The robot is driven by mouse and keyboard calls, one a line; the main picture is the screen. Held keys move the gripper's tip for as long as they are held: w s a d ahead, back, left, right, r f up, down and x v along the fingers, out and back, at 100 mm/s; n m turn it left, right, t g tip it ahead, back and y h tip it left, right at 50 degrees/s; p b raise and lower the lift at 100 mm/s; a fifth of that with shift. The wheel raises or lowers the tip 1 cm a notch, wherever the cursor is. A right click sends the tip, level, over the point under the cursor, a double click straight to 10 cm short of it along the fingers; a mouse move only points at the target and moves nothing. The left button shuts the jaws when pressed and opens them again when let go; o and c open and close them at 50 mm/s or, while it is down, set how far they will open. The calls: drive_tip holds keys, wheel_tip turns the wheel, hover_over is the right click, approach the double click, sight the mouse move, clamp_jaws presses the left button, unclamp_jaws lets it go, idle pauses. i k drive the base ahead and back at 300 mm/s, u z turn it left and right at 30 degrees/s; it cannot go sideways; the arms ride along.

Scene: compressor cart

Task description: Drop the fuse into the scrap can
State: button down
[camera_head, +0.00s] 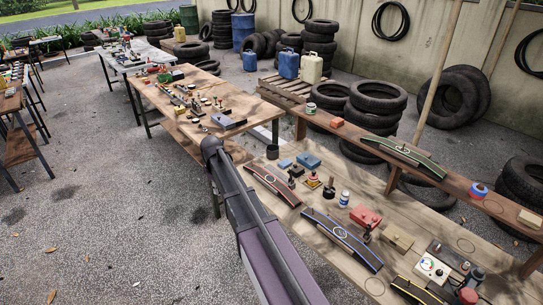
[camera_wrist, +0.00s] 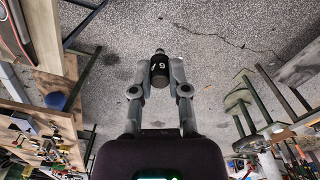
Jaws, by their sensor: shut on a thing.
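My gripper (camera_wrist: 160,72) is shut on a short black cylinder (camera_wrist: 159,66) with a white mark and a narrower tip, apparently the fuse. It is held between the two fingertips, above the grey paved ground in the wrist view. My gripper and the held piece are not visible in the head view, where my dark arm fills the lower middle.
The near bench (camera_head: 318,182) carries curved gauge-like boards (camera_head: 340,239), a red box (camera_head: 365,217) and small bottles. A raised shelf (camera_head: 345,128) runs behind it. A second workbench (camera_head: 165,108) with loose parts stands farther left. Stacked tyres (camera_head: 376,102) stand behind. Open pavement (camera_head: 105,215) lies left.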

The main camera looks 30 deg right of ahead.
sight(276, 156)
drive_tip(key=z, duration=0.8)
drive_tip(key=i, duration=1.05)
drive_tip(key=u, duration=0.1)
